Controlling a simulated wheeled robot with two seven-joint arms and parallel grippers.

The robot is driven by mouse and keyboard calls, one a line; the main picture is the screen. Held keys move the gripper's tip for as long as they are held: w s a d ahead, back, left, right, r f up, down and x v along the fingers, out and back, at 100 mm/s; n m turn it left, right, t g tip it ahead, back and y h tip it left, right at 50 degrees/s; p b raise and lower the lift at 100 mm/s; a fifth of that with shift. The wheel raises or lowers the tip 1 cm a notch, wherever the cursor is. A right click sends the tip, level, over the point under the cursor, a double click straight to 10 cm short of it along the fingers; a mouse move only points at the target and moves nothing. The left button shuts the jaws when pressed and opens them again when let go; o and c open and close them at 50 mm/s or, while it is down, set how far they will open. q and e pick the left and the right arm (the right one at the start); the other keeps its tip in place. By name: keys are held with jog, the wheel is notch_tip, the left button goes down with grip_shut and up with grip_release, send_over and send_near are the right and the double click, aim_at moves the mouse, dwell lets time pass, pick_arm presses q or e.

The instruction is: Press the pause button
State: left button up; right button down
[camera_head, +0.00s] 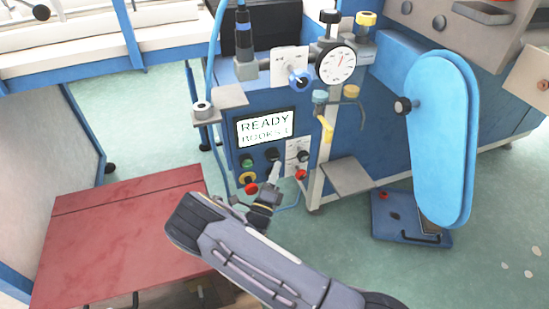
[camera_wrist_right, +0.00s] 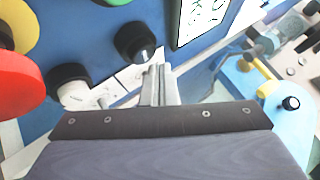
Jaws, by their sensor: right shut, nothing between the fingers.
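A blue control panel (camera_head: 262,122) carries a lit screen (camera_head: 265,128) whose top line reads "READY". Below the screen are black, yellow and red buttons; I cannot read which one is pause. My right gripper (camera_head: 275,168) is shut and empty, its tips just below the middle black button (camera_head: 272,154). In the right wrist view the shut fingertips (camera_wrist_right: 160,78) are close to a black button (camera_wrist_right: 135,42); contact cannot be told. Another black button (camera_wrist_right: 70,84) and a red button (camera_wrist_right: 18,88) lie to the left. My left gripper is not in view.
A pressure gauge (camera_head: 336,65) and valves stand above the panel. A grey shelf (camera_head: 347,177) juts out at right, near a tall blue rounded cover (camera_head: 441,135). A red-topped table (camera_head: 115,240) stands at lower left. Blue hoses run beside the panel.

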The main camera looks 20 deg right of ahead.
jog(key=shift+s, duration=0.15)
jog(key=s+p, duration=0.1)
jog(key=s, duration=0.4)
jog(key=shift+a+p, duration=0.15)
jog(key=shift+p, duration=0.2)
jog(key=shift+w, duration=0.1)
dwell(0.6)
